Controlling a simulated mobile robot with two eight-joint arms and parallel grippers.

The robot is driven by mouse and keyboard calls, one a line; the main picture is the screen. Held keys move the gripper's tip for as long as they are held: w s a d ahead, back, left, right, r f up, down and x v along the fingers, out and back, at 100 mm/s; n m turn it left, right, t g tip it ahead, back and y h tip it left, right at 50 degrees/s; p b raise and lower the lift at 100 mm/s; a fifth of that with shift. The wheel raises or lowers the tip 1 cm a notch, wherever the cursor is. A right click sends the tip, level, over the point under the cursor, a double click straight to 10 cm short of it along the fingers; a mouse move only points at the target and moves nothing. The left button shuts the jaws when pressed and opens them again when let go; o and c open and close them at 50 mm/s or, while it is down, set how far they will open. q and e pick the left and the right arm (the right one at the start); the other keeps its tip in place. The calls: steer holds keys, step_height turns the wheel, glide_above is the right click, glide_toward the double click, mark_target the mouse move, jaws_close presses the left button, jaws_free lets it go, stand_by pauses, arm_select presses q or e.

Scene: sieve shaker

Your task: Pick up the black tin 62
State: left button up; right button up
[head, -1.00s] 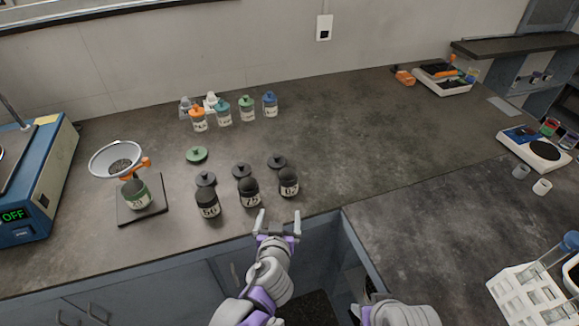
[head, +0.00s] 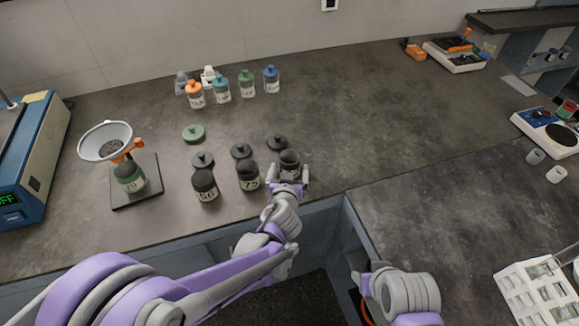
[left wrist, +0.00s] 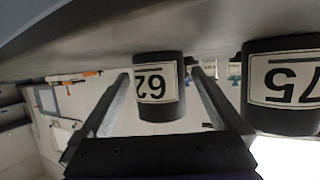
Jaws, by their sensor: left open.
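The black tin 62 (head: 289,160) stands on the dark bench, the rightmost of three black tins in the head view. Its label is mostly hidden there behind my gripper. In the left wrist view the tin (left wrist: 159,88) appears upside down with its label "62" readable. My left gripper (head: 289,184) is open, at the near side of this tin. Its two fingers (left wrist: 161,100) lie to the left and right of the tin in the wrist view; I cannot tell how far the tin is between them. My right arm shows low in the head view, but its jaws are not clear.
Tin 75 (head: 248,176) stands close to the left of tin 62, with tin 66 (head: 205,186) further left. A sieve funnel stand (head: 105,143) is at left. The bench right of tin 62 is clear.

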arm_select(q)
steer(key=x, duration=0.2)
steer(key=shift+w+d+f, duration=0.1)
steer(key=shift+w+f, duration=0.1)
steer(key=shift+w, duration=0.05)
steer(key=c, duration=1.4)
steer(key=shift+r, duration=0.1)
